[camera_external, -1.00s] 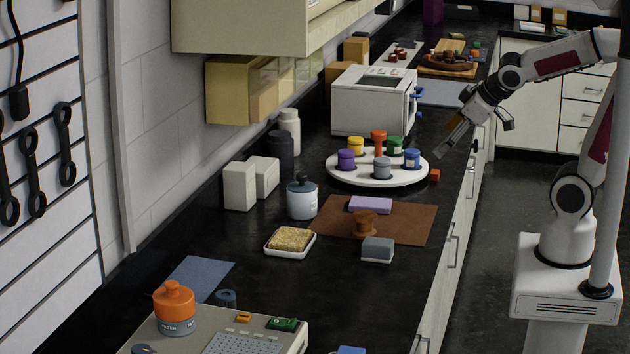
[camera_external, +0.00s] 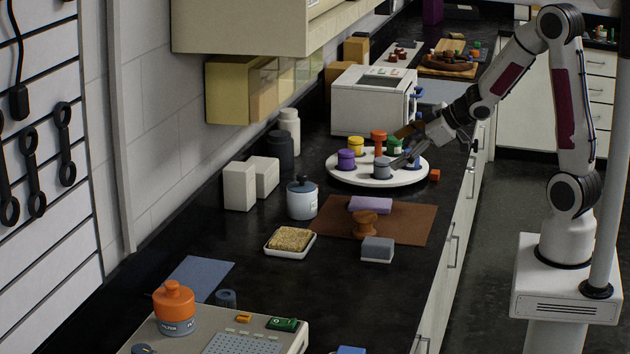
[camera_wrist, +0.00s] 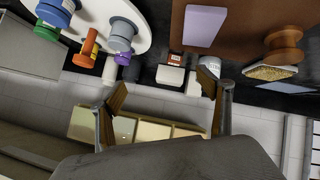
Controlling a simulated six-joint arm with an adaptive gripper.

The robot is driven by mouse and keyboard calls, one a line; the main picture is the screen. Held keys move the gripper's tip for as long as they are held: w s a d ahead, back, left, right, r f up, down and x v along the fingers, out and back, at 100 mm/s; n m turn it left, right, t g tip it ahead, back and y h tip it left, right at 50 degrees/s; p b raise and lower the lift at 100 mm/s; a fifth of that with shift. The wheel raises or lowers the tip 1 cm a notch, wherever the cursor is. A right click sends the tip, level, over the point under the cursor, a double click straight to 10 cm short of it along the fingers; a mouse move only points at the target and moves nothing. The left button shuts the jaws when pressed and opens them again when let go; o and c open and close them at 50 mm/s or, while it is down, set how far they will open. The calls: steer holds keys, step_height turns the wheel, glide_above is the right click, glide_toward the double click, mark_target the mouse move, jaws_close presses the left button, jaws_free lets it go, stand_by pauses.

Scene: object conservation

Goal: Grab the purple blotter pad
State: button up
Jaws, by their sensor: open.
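The purple blotter pad (camera_external: 370,204) is a flat lilac block lying on the back part of a brown mat (camera_external: 408,222). In the wrist view the pad (camera_wrist: 205,26) shows at the top, right of centre, on the mat (camera_wrist: 240,45). My gripper (camera_external: 400,148) is over the right side of the white turntable, in front of the blue and green jars, and away from the pad. Its two fingers (camera_wrist: 165,100) are spread apart with nothing between them in the wrist view.
The white turntable (camera_external: 345,175) bears several coloured jars and an orange piece (camera_external: 379,142). A brown wooden spool (camera_external: 365,224) stands just in front of the pad. A grey block (camera_external: 377,249), a sponge dish (camera_external: 290,240) and a lidded jar (camera_external: 302,200) stand nearby.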

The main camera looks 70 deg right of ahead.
mark_target(371, 202)
steer(key=f+y, duration=0.2)
steer(key=f, duration=0.1)
steer(key=a+f+n+y, duration=0.1)
steer(key=f, duration=0.2)
steer(key=f+t+y, duration=0.1)
steer(key=f+y, duration=0.1)
steer(key=shift+s+a+f+y, duration=0.25)
steer(key=shift+f+y, duration=0.05)
steer(key=shift+f, duration=0.1)
steer(key=shift+s+a+f+n+y, duration=0.3)
steer(key=shift+s+a+f+y, duration=0.2)
steer(key=shift+y, duration=0.2)
steer(key=shift+w, duration=0.1)
steer(key=shift+x, duration=1.15)
steer(key=shift+x, duration=2.65)
steer(key=shift+r, duration=0.15)
